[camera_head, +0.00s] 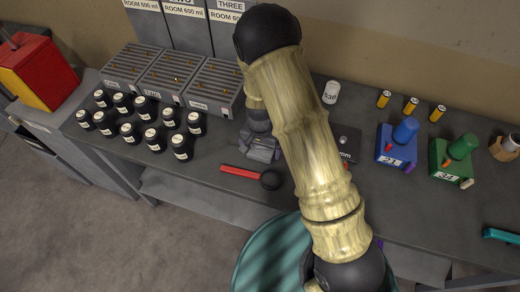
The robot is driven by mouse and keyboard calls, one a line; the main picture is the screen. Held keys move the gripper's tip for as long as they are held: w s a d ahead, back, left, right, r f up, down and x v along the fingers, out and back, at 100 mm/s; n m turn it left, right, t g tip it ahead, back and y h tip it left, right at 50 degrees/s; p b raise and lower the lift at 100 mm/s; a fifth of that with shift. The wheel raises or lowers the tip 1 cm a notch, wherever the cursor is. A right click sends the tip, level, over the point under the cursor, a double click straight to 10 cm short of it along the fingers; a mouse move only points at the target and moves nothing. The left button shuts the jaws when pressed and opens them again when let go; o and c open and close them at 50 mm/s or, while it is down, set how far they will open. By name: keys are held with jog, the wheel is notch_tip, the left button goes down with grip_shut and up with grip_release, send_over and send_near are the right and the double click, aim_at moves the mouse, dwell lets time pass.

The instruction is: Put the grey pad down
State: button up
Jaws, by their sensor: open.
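My gripper (260,148) is low over the bench, left of my arm, with its jaws open. Grey flat surfaces show at its tip, and I cannot tell which of them are fingers and which might be the grey pad. A dark grey plate with part of a label reading "mm" (347,139) lies on the bench just right of my arm, partly hidden by it. A red-handled tool with a black round head (245,174) lies on the bench in front of my gripper, apart from it.
Several black labelled jars (152,137) and grey slotted trays (172,75) stand left. A white jar (331,92), small yellow cylinders (411,105), a blue block (396,146) and a green block (453,160) stand right. A teal drum (270,254) stands in front of the bench.

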aim_at(260, 153)
notch_tip(260, 153, up, 11)
jog(key=b, duration=0.2)
dwell(0.3)
jog(key=shift+r, duration=0.1)
dwell(0.4)
jog(key=s+d+r+n+t, duration=0.2)
jog(key=s+d+r+n, duration=0.2)
jog(key=s+d+r, duration=0.4)
jog(key=s+d, duration=0.4)
jog(key=d, duration=0.1)
jog(key=shift+d+r+t, duration=0.25)
jog(key=shift+d+t, duration=0.05)
jog(key=shift+d, duration=0.1)
jog(key=shift+w, duration=0.1)
dwell(0.5)
